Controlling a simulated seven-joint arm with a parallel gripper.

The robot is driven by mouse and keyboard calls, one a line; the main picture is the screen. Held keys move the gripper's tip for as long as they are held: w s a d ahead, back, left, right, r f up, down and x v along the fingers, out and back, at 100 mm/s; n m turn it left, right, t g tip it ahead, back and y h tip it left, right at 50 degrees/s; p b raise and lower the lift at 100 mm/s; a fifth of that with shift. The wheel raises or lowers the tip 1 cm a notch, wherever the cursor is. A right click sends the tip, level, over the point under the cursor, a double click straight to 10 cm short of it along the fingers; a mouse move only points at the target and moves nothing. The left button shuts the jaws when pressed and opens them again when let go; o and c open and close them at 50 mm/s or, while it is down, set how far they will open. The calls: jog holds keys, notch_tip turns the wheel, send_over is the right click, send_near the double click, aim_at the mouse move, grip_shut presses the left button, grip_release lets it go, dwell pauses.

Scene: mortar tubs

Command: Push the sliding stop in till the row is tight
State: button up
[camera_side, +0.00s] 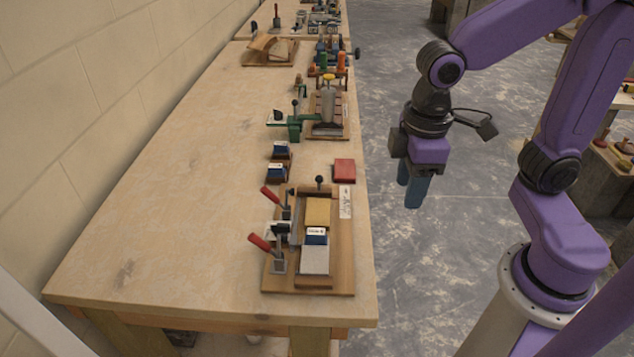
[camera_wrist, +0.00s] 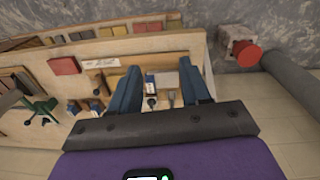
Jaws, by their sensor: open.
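A wooden fixture board (camera_side: 340,262) lies near the front right of the bench. On it a row runs front to back: a pale grey block (camera_side: 314,262), a blue item with a white label (camera_side: 316,237) and a tan block (camera_side: 318,212). A black knob (camera_side: 319,181) stands at the row's far end; I cannot tell whether it belongs to the sliding stop. Two red-handled clamps (camera_side: 262,243) stand at the board's left. My gripper (camera_side: 410,194) is open and empty, right of the bench edge and above the board. The wrist view shows the board between its fingers (camera_wrist: 160,78).
A red block (camera_side: 343,170) lies just behind the board, near the edge; it also shows in the wrist view (camera_wrist: 64,66). Small blue boxes (camera_side: 278,160) and a green clamp (camera_side: 294,127) stand farther back. The bench's left side is bare.

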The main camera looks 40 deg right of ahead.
jog(key=w+a+m+h, duration=0.15)
jog(key=w+m, duration=0.25)
jog(key=w, duration=1.1)
jog(key=m, duration=0.4)
send_near(319, 176)
jog(key=shift+h, duration=0.25)
jog(key=f, duration=0.3)
jog(key=d+f, duration=0.1)
jog(key=f, duration=0.7)
jog(key=shift+w+d, duration=0.2)
jog(key=shift+d, duration=0.1)
jog(key=shift+r, duration=0.1)
